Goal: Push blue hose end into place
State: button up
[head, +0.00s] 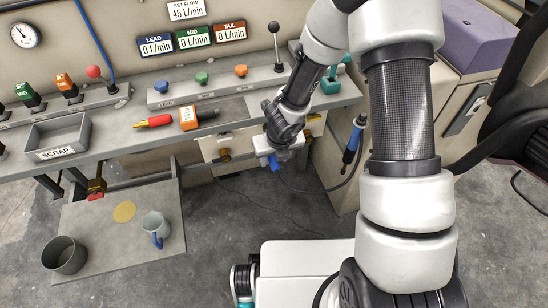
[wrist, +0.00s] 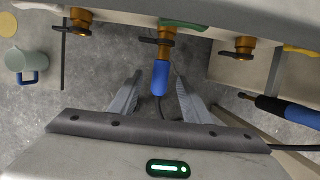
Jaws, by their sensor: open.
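The blue hose end (wrist: 160,78) is in the wrist view, in line with the middle brass fitting (wrist: 165,45) and meeting its lower end; I cannot tell how deep it sits. A dark hose runs from its other end. My gripper (wrist: 158,92) is open, one finger on each side of the hose end, with visible gaps on both sides. In the head view my gripper (head: 273,160) is below the bench front, and a bit of the blue hose end (head: 274,166) shows at it. The middle fitting is hidden there by my arm.
Brass fittings stand left (wrist: 79,24) and right (wrist: 243,46) of the middle one. A black-and-blue tool (head: 353,143) hangs at the right. A low shelf holds a mug (head: 155,224) and a dark cup (head: 64,256). Floor below the gripper is clear.

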jog(key=p+v, duration=0.8)
jog(key=v, duration=0.7)
jog(key=shift+r+p, duration=0.15)
jog(key=shift+p, duration=0.15)
jog(key=shift+s, duration=0.1)
notch_tip(320, 180, up, 26)
jog(key=a+n+t+y+p, duration=0.1)
jog(key=n+t+y+p, duration=0.35)
jog(key=n, duration=1.15)
jog(key=s+d+r+n+g+h+p, duration=0.2)
jog(key=s+d+r+n+h+p, duration=0.3)
jog(key=s+d+r+n, duration=0.8)
notch_tip(320, 180, up, 2)
jog(key=s+n+p, duration=0.1)
jog(key=n, duration=0.2)
jog(key=shift+s+r+n, duration=0.2)
jog(key=shift+s+n, duration=0.2)
